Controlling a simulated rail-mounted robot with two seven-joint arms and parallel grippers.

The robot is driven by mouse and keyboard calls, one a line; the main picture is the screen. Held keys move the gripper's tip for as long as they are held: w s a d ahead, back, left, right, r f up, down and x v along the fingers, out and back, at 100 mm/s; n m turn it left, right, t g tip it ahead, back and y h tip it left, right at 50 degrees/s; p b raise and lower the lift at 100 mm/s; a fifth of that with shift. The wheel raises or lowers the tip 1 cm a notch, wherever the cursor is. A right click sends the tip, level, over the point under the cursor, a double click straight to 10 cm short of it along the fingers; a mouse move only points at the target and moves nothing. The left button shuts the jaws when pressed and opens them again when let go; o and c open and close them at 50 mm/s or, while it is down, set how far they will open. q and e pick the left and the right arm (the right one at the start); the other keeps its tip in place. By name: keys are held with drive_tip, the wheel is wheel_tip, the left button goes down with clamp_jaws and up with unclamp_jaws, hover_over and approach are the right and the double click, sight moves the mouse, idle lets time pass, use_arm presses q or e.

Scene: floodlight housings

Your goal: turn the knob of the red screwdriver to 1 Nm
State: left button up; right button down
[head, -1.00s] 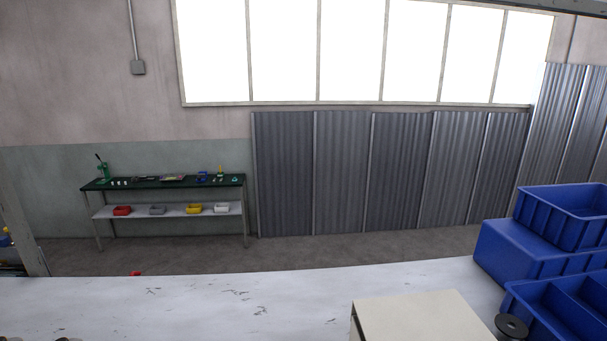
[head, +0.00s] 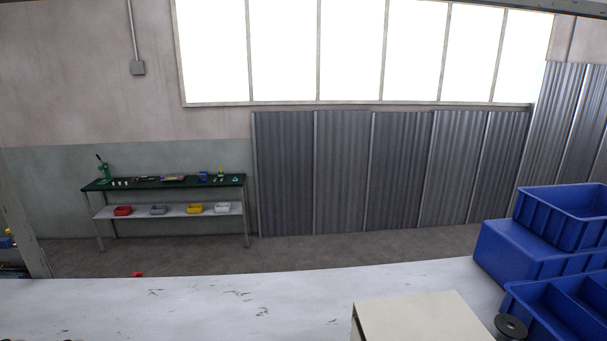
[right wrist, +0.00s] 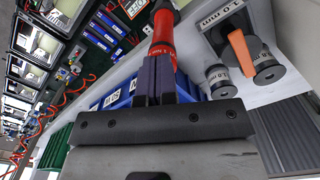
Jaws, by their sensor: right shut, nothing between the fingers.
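The red screwdriver (right wrist: 162,36) shows in the right wrist view at the top middle, with a dark part at its upper end and pale markings on its red body. My right gripper (right wrist: 158,62) is shut with nothing between its fingers. Its fingertips point at the lower end of the red body and overlap it in the picture; I cannot tell whether they touch it. The fingers hide what lies behind them, and the knob scale is too small to read surely. My left gripper is in neither view.
Head view: a white table (head: 200,305), a beige box (head: 420,318) and stacked blue crates (head: 510,245).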

drive_tip(key=shift+w+r+p, duration=0.1)
drive_tip(key=shift+r+p, duration=1.1)
drive_tip(key=shift+r, duration=1.2)
